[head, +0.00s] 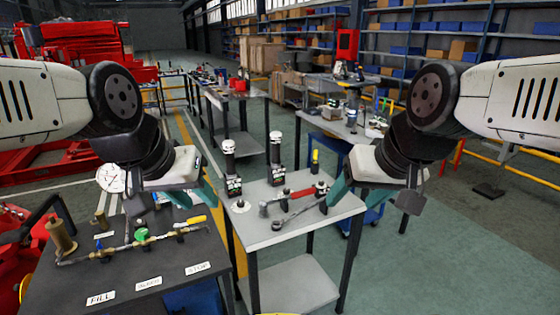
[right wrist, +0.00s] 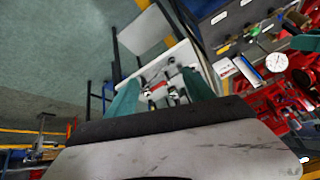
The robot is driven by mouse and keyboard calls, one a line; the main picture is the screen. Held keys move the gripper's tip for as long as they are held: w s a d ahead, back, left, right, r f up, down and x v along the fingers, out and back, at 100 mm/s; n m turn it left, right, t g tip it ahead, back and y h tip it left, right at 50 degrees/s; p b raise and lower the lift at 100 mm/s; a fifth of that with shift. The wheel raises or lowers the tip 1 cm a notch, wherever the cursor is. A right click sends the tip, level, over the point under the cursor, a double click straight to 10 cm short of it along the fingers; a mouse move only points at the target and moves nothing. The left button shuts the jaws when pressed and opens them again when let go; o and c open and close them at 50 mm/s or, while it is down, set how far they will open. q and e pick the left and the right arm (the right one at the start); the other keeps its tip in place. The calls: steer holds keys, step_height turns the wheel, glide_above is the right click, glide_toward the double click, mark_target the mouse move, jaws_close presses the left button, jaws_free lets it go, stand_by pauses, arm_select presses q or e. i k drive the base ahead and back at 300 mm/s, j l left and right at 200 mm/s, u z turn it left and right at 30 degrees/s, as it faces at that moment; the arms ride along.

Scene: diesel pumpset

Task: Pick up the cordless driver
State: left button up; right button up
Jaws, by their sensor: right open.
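I cannot clearly pick out a cordless driver. On the small light-grey table (head: 285,232) lie a red-handled tool (head: 301,193), a grey wrench (head: 298,212) and a small dark upright piece (head: 320,187). Two dark cylinders with white tops, the left (head: 229,166) and right (head: 276,157), stand at the table's back. My right gripper (head: 340,192) is at the table's right side, empty. Its teal fingers are spread in the right wrist view (right wrist: 162,90), with the table and tools beyond them. My left gripper (head: 203,192) is left of the table; its opening is hidden.
A dark bench (head: 125,290) with brass fittings, a gauge (head: 111,178) and labels stands at front left. A yellow-and-black tool (head: 315,160) stands behind the small table. More benches and shelving lie further back; open floor is at right.

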mark_target(275, 136)
steer(key=u, duration=1.9)
steer(key=z, duration=1.9)
steer(key=i+l+u, duration=0.8)
steer(key=k+j, duration=0.05)
